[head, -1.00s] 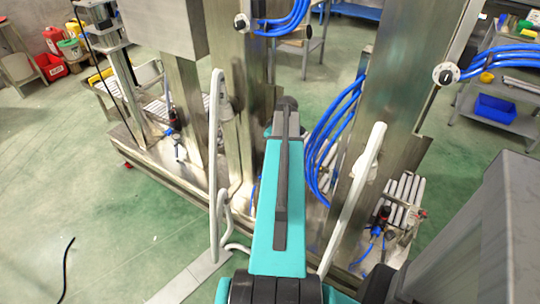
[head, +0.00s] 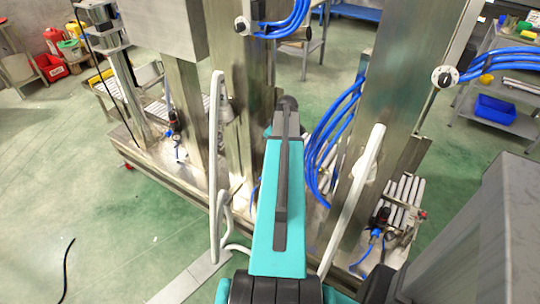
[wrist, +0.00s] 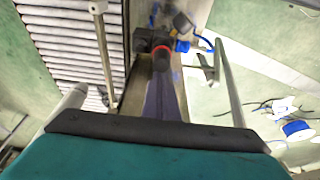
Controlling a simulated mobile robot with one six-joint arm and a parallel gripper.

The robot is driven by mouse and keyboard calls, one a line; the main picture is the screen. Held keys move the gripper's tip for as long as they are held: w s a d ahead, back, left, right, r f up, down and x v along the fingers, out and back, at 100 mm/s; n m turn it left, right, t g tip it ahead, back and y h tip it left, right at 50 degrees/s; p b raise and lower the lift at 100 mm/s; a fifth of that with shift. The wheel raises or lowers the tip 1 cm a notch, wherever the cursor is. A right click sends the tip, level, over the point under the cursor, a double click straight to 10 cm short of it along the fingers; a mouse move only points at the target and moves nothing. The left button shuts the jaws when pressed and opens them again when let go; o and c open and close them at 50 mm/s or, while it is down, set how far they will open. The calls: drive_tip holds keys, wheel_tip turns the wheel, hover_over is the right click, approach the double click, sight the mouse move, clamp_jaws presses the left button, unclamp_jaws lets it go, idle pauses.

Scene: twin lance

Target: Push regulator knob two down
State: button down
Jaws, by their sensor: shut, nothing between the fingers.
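In the wrist view, a dark regulator knob with a red ring (wrist: 162,52) stands at the top centre on a metal plate, with blue fittings beside it. My gripper (wrist: 163,82) is the narrow grey shape pointing up at this knob. It is shut and empty, with its tip close below the knob in the picture. I cannot tell whether they touch. In the head view, one dark regulator (head: 382,216) sits at the lower right and another (head: 173,119) at the left. I cannot tell which is number two. My gripper is hidden there behind my teal arm.
Steel columns (head: 397,120) and white bent handles (head: 352,195) stand close around my arm. Blue hoses (head: 333,135) hang just right of it. Rollers (wrist: 65,45) lie left of the knob, and a metal bar (wrist: 228,80) runs to its right.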

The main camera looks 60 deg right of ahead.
drive_tip(key=shift+r+p, duration=1.15)
drive_tip(key=shift+r, duration=1.1)
